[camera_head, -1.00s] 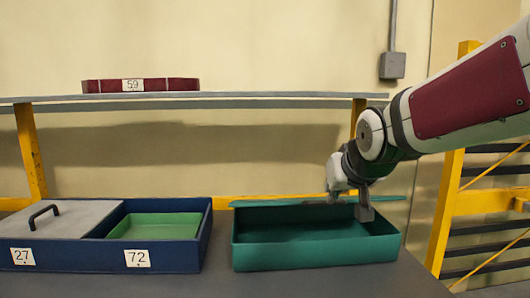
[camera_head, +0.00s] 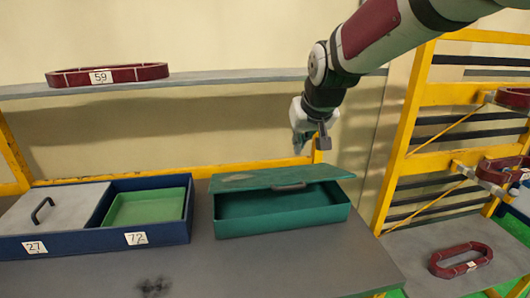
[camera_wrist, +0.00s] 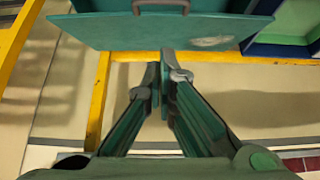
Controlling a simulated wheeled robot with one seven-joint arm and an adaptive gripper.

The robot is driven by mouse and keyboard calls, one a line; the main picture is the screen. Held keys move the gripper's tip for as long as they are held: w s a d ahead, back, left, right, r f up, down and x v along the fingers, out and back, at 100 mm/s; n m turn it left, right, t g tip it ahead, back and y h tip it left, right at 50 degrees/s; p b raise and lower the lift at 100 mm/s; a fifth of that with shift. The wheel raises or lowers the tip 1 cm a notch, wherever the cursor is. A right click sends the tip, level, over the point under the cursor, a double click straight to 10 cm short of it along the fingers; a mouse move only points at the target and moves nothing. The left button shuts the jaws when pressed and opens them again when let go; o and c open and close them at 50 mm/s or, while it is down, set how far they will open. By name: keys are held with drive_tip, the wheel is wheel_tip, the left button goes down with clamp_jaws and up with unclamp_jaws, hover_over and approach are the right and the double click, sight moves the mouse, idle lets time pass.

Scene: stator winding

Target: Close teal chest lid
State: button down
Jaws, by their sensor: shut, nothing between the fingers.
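The teal chest (camera_head: 282,224) stands on the grey table, with its front opening and dark inside partly showing. Its flat teal lid (camera_head: 245,181) covers the rear part, its front edge apparently held above the rim; the exact tilt is hard to tell. The lid has a dark handle (camera_head: 289,187) near the front. My gripper (camera_head: 323,143) is shut and empty, above and behind the lid's right half. In the wrist view, the fingertips (camera_wrist: 165,62) are by the lid's near edge (camera_wrist: 110,35); contact cannot be told.
A blue box (camera_head: 95,241) with a grey cover and a green tray (camera_head: 146,208) stands left of the chest. A shelf (camera_head: 215,80) with a red ring (camera_head: 108,75) runs behind. A yellow rack (camera_head: 405,130) stands to the right. The table's front right is clear.

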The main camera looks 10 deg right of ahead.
drive_tip(key=x, duration=0.4)
drive_tip(key=s+x, duration=0.1)
drive_tip(key=x, duration=0.2)
drive_tip(key=f+x, duration=0.1)
drive_tip(key=x, duration=0.3)
drive_tip(key=shift+f+p, duration=0.3)
drive_tip(key=shift+p, duration=0.1)
drive_tip(key=shift+s+f, duration=0.15)
drive_tip(key=shift+f, duration=0.6)
